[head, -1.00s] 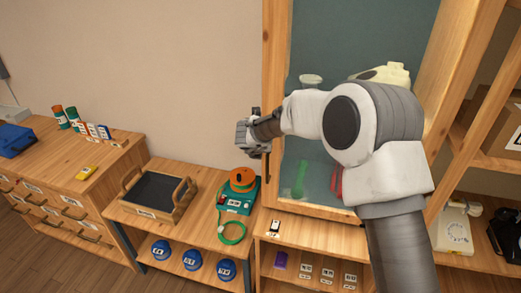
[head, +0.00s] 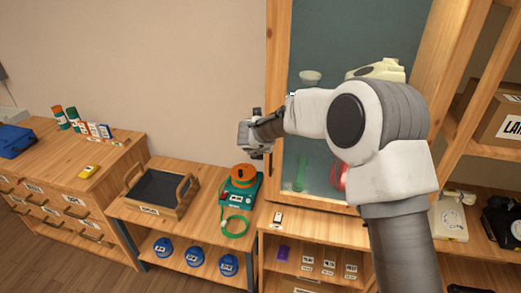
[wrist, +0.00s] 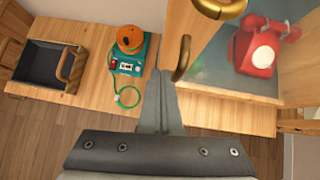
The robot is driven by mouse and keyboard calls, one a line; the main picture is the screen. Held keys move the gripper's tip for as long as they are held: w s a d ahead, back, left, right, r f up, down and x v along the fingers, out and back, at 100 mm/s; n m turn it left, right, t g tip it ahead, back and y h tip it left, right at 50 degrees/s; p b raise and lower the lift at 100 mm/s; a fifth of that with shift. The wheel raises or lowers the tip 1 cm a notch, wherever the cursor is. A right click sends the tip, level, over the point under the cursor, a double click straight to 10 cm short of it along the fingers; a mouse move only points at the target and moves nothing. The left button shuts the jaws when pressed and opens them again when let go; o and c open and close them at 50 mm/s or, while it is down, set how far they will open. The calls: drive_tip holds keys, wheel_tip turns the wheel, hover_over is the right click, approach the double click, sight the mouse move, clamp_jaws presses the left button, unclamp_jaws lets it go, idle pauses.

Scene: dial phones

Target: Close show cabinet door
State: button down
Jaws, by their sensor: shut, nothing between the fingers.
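The show cabinet (head: 279,60) has a light wooden frame and a teal back, and stands behind my arm in the head view. Its wooden door edge (wrist: 203,38) shows in the wrist view, with a curved brass handle (wrist: 183,58) on it. How far the door stands from its frame is unclear. A red dial phone (wrist: 264,46) sits inside, and a cream one (head: 390,70) is higher up. My gripper (head: 257,149) is at the cabinet's left edge. In the wrist view its shut, empty fingers (wrist: 160,78) are just left of the handle; contact cannot be told.
A teal and orange device (head: 240,190) with a green cord stands on the low bench left of the cabinet. A wooden tray (head: 187,190) is further left. Open shelves (head: 470,160) stand at right.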

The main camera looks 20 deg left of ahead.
drive_tip(key=a+v, duration=0.1)
drive_tip(key=v, duration=0.9)
drive_tip(key=d+r+n+t+y+b, duration=0.1)
drive_tip(key=d+r+n+y, duration=0.15)
drive_tip(key=r+n, duration=0.3)
drive_tip(key=d+r+n+t+y, duration=0.1)
drive_tip(key=d+r+n+t, duration=0.15)
drive_tip(key=r+n, duration=0.35)
drive_tip(key=s+d+r+n+g+y, duration=0.1)
drive_tip(key=s+d+r+n+g, duration=0.1)
drive_tip(key=s+d+r+n, duration=0.4)
drive_tip(key=s+d+f+n+g+h, duration=0.2)
drive_tip(key=s+d+f+n+h, duration=0.1)
drive_tip(key=s+d+n, duration=0.5)
drive_tip(key=s+d+f+n+g+h, duration=0.2)
drive_tip(key=s+d+f+n, duration=0.4)
drive_tip(key=s+d, duration=0.9)
drive_tip(key=shift+s+d+f+n+g+h+b, duration=0.2)
drive_tip(key=shift+d+n+g+h+b, duration=0.25)
drive_tip(key=shift+d+n, duration=0.75)
drive_tip(key=shift+a, duration=0.1)
